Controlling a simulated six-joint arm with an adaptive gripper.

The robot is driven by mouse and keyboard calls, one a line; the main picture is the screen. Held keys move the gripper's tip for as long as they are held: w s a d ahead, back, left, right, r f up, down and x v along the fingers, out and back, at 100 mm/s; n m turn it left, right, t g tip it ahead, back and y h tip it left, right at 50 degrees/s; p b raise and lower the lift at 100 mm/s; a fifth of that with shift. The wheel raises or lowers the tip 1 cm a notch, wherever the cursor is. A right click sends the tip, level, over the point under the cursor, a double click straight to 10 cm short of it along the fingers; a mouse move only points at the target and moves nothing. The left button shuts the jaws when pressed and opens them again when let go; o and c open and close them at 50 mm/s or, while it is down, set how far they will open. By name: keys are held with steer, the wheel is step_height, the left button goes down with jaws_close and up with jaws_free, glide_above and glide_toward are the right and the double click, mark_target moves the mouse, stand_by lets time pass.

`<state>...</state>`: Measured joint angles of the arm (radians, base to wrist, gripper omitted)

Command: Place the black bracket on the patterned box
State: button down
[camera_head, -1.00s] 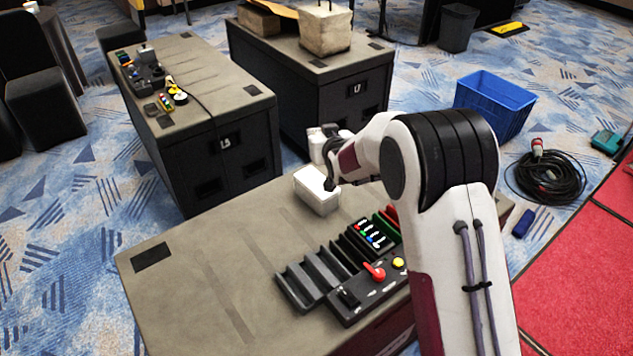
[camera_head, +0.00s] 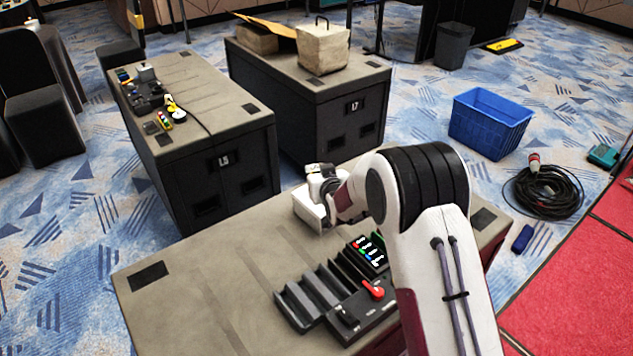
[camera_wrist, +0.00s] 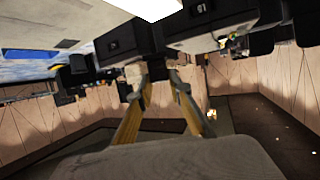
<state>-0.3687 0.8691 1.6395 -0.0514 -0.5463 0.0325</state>
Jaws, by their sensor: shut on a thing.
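My gripper (camera_head: 322,185) is at the far edge of the near case, right by a plain white box (camera_head: 306,210) and partly in front of it. In the wrist view the two fingers (camera_wrist: 161,75) close towards each other around a small dark piece, too unclear to tell its shape. I cannot pick out the black bracket with certainty. A mottled pale grey box (camera_head: 323,52) stands on the far case; it could be the patterned box. A thin black loop (camera_head: 322,20) stands upright on its top. This box also seems to show in the wrist view (camera_wrist: 134,75).
The near case (camera_head: 215,290) has free room on its left and bears slotted black holders and a control panel (camera_head: 362,308). Case L5 (camera_head: 222,165) holds small gear. Case L7 (camera_head: 350,108), a blue crate (camera_head: 490,125) and a coiled cable (camera_head: 548,195) lie beyond.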

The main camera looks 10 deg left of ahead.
steer(key=shift+f, duration=1.85)
steer(key=shift+f, duration=0.15)
steer(key=c, duration=1.8)
jaws_free()
steer(key=shift+c, duration=0.2)
steer(key=v, duration=1.2)
steer(key=shift+r, duration=0.2)
steer(key=shift+r, duration=0.1)
